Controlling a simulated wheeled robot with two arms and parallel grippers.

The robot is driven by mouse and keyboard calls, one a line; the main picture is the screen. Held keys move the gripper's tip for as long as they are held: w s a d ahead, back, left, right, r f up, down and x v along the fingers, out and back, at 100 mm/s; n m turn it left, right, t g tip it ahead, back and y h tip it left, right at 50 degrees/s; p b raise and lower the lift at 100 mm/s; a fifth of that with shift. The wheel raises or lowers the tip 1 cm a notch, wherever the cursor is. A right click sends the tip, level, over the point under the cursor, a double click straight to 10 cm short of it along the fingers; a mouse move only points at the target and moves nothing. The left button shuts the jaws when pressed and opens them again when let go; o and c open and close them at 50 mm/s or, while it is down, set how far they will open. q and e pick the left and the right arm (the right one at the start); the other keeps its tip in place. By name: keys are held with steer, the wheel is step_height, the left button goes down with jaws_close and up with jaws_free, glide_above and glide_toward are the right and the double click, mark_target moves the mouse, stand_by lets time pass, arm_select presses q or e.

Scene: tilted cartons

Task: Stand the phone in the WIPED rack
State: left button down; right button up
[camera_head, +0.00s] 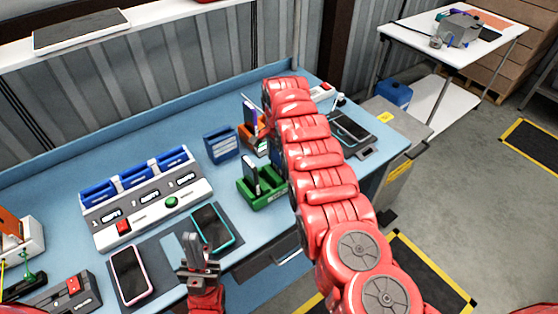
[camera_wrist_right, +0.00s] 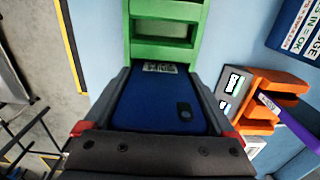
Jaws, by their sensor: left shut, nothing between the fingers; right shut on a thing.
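A blue phone (camera_wrist_right: 165,105) with a small label and a dark camera patch is between the fingers of my right gripper (camera_wrist_right: 160,84), which is shut on it. A green rack (camera_wrist_right: 165,40) with crossbars lies just beyond the phone's far end; I cannot tell whether they touch. My right arm hides the right gripper there. My left gripper (camera_head: 199,244) is shut and empty above the grey mat.
A pink-edged phone (camera_head: 131,272) and a teal-edged phone (camera_head: 212,228) lie on the mat (camera_head: 165,290). Behind is a grey station (camera_head: 147,205) with blue bins. A blue sign box (camera_head: 222,146) stands left of the orange rack. A dark device (camera_head: 351,130) lies at the bench's right end.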

steer(key=shift+f, duration=0.3)
stand_by(0.5)
steer(key=o, duration=1.4)
steer(key=shift+r+b, duration=0.45)
steer(key=shift+r, duration=0.1)
step_height(320, 180, up, 8)
steer(key=shift+f+b, duration=0.2)
steer(key=shift+b, duration=0.95)
step_height(320, 180, up, 8)
steer(key=p, duration=0.6)
steer(key=shift+s, duration=0.1)
steer(key=shift+r+p, duration=0.4)
steer(key=shift+p, duration=0.3)
